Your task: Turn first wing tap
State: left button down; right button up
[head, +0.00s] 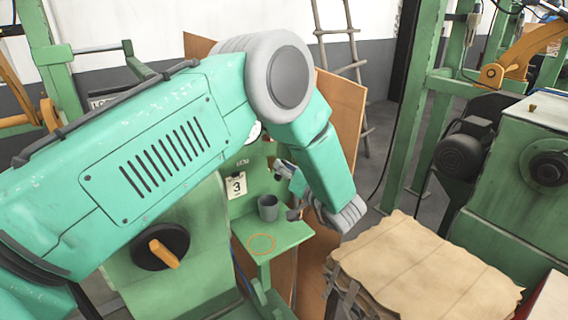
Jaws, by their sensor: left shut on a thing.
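My left arm comes in from the left, bends at the top middle and reaches down to the green machine panel. My left gripper (293,213) is small in the picture, beside the panel and just right of a grey cup (267,207). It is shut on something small. I take this to be the wing tap, but the wrist and fingers hide it and I cannot make out its wings or angle. A small metal fitting (285,170) shows just above, partly behind my forearm. The cup stands upright on a green shelf (290,236). My right gripper is not in view.
An orange ring (261,244) marks the shelf. A black knob with an orange handle (163,252) is at lower left. A brown sheet-covered stack (425,268) stands at lower right, near my wrist.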

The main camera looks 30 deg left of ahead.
pick_arm(q)
jog(key=m, duration=0.2)
jog(key=m+p, duration=0.1)
jog(key=m, duration=0.2)
jog(key=shift+w, duration=0.4)
jog(key=m, duration=0.4)
jog(key=shift+f+p, duration=0.15)
jog(key=shift+p, duration=0.25)
jog(key=shift+w+f+m, duration=0.1)
jog(key=shift+f+m, duration=0.05)
jog(key=shift+m, duration=0.7)
jog(key=shift+f+m, duration=0.1)
jog(key=shift+m, duration=0.75)
